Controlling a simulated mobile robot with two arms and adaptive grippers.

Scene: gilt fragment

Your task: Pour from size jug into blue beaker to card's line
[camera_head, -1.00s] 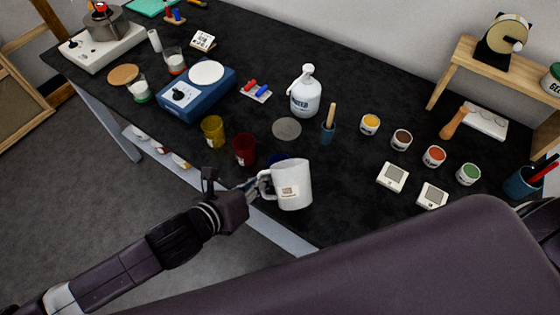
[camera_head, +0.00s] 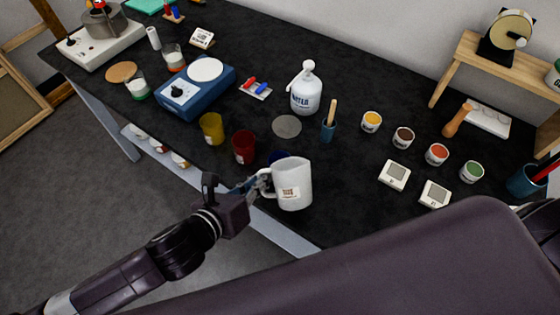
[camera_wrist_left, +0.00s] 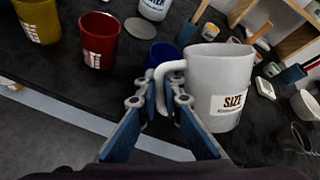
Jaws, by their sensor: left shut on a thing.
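The size jug (camera_head: 292,184) is a white mug-like jug with a handle and a label reading SIZE, which is readable in the left wrist view (camera_wrist_left: 222,84). My left gripper (camera_head: 260,184) is shut on its handle, also seen in the left wrist view (camera_wrist_left: 168,100). The jug is upright near the table's front edge; whether it touches the table is unclear. The blue beaker (camera_head: 278,157) is mostly hidden behind the jug; in the left wrist view it shows (camera_wrist_left: 162,54) just left of the jug. A small lettered card (camera_head: 202,38) stands at the back left. My right gripper is not in view.
A red beaker (camera_head: 244,147) and a yellow beaker (camera_head: 212,129) stand left of the blue one. A water bottle (camera_head: 306,92), a grey disc (camera_head: 287,126) and a brush pot (camera_head: 328,131) are behind. Small paint pots and two white devices (camera_head: 394,175) are to the right.

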